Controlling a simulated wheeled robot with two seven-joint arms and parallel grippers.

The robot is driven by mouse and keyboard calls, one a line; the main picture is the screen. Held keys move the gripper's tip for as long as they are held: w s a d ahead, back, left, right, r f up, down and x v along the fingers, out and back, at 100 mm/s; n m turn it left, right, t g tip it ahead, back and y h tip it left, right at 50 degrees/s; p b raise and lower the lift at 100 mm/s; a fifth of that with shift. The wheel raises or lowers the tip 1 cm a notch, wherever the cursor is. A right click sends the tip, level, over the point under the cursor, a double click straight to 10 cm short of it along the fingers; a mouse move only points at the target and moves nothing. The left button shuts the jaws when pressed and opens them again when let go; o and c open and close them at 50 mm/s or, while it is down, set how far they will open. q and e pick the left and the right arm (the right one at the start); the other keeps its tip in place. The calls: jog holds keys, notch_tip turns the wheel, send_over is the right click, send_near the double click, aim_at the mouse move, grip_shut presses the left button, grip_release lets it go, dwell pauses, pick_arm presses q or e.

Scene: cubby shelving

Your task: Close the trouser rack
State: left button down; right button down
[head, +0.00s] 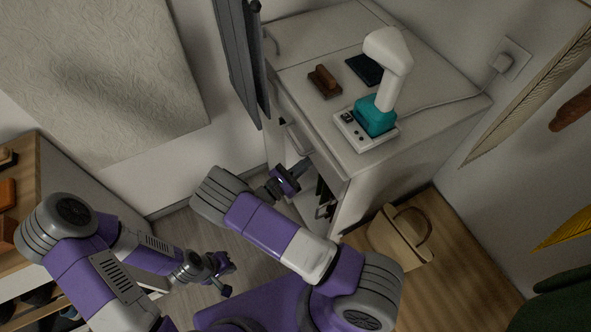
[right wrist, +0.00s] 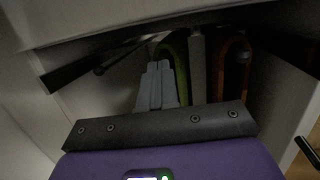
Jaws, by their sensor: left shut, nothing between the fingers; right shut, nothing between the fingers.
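The trouser rack shows in the right wrist view as dark rails (right wrist: 75,70) under the cabinet top, with curved green (right wrist: 180,68) and rust-coloured (right wrist: 232,68) pieces hanging beside a grey upright strip. In the head view only dark parts of it (head: 323,196) show in the cabinet's opening. My right gripper is at the cabinet front; its light grey fingers (right wrist: 157,66) are shut and point at the hanging pieces. Whether they touch the rack I cannot tell. My left gripper (head: 228,280) is shut and empty, low over the floor, away from the cabinet.
The white cabinet (head: 440,115) carries a teal-and-white device (head: 375,112), a brown block (head: 323,82) and a dark flat item (head: 366,69). A dark panel (head: 240,65) stands at its left. A beige bag (head: 400,237) is on the floor right. A wooden shelf unit (head: 62,165) is far left.

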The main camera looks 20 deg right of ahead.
jog(key=shift+d, duration=0.2)
jog(key=x, duration=0.3)
jog(key=shift+s+d+f+p, duration=0.15)
jog(key=shift+s+p, duration=0.1)
jog(key=shift+p, duration=0.15)
jog(key=shift+d, duration=0.1)
jog(key=shift+s, duration=0.1)
jog(key=v, duration=1.4)
jog(key=shift+a+p, duration=0.3)
jog(key=shift+a, duration=0.15)
jog(key=shift+f, duration=0.1)
